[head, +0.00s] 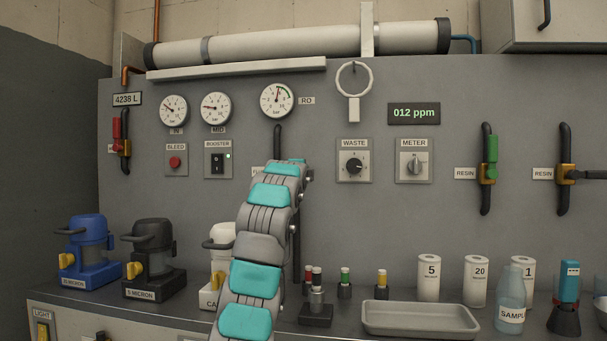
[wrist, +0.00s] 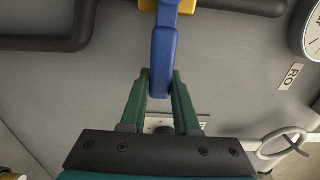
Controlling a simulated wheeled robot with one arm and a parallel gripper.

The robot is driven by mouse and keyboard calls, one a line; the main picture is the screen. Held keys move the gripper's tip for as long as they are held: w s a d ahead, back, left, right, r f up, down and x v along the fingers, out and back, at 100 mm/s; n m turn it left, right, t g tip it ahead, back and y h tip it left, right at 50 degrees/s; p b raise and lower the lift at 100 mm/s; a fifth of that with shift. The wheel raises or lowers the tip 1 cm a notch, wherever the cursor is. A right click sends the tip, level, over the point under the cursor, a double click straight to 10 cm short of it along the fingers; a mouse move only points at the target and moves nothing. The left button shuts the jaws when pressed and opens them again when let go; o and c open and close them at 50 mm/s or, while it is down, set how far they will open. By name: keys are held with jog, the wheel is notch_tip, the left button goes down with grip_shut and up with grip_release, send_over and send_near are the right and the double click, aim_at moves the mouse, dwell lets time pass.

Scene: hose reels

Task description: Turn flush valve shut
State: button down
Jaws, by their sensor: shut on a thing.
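In the wrist view, my gripper (wrist: 161,82) has its two green fingers closed on the end of a blue lever handle (wrist: 165,45). The lever joins a yellow valve body (wrist: 187,4) at the top edge, mostly cut off. A dark pipe (wrist: 240,5) runs sideways through this valve, and the lever lies roughly across the pipe. In the head view, my turquoise and grey arm hides the valve, its lever and my gripper. A dark pipe end (head: 277,140) shows above the arm, below the RO gauge, and a mostly covered label sits left of the arm.
The RO gauge (head: 277,101) is above my arm. The booster switch (head: 217,163) is left, and the waste knob (head: 354,165) and meter knob (head: 414,166) are right. Filter housings, small bottles and a grey tray (head: 420,318) stand on the counter below.

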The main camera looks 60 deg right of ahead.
jog(key=c, duration=0.6)
grip_release()
jog(key=shift+c, duration=0.2)
jog(key=b+v, duration=0.2)
jog(key=v, duration=0.5)
jog(key=shift+a, duration=0.35)
jog(key=shift+s+a+f, duration=0.1)
jog(key=shift+s+a, duration=0.05)
